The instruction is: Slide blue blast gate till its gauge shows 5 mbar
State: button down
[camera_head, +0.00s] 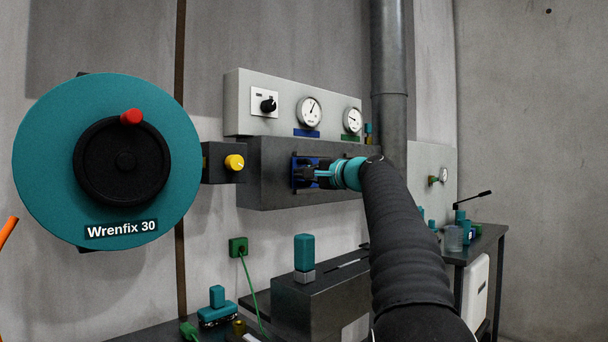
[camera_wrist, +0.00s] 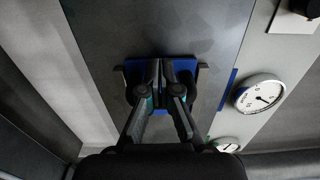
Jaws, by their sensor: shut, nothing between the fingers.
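The blue blast gate (camera_head: 295,172) is a blue plate on the dark duct box (camera_head: 265,165); it also shows in the wrist view (camera_wrist: 187,66). My gripper (camera_head: 316,174) is right in front of it, and its fingers (camera_wrist: 160,92) overlap the middle of the blue plate in the wrist view. The fingers are shut with nothing between them. Whether they touch the gate is hidden. The gauge above the blue label (camera_head: 309,112) has its needle pointing up and slightly right; it shows in the wrist view too (camera_wrist: 258,94). Its numbers are too small to read.
A second gauge (camera_head: 352,120) with a green label is to the right, near a vertical grey pipe (camera_head: 389,65). A black knob (camera_head: 268,104) is on the panel. A large teal disc (camera_head: 40,160) with a red-knobbed handwheel is at left. Benches with equipment stand below.

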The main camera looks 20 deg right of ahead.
jog(key=shift+w+d, duration=0.2)
jog(key=shift+d, duration=0.3)
jog(key=shift+w+d, duration=0.2)
jog(key=shift+d, duration=0.3)
dwell(1.4)
jog(key=shift+a, duration=0.15)
jog(key=a+b+v, duration=0.1)
jog(key=b+v, duration=0.3)
jog(key=v, duration=0.4)
jog(key=shift+s, duration=0.3)
dwell(0.4)
jog(key=shift+a, duration=0.1)
jog(key=s+a+f+n+g+h, duration=0.1)
jog(key=s+a+f+n+g, duration=0.4)
jog(key=a+f, duration=0.55)
jog(key=s+a+f+n+g+h, duration=0.1)
jog(key=s+a+f+g+h, duration=0.1)
jog(key=s+a+f, duration=0.8)
jog(key=s+a+f+n+g+h, duration=0.1)
jog(key=s+f+n, duration=0.3)
jog(key=s+f, duration=0.6)
jog(key=s+a+f+n+g+h, duration=0.2)
jog(key=s+f, duration=0.8)
jog(key=f, duration=0.6)
jog(key=shift+s+f+n+g, duration=0.35)
jog(key=shift+n+g, duration=0.35)
jog(key=shift+n, duration=0.3)
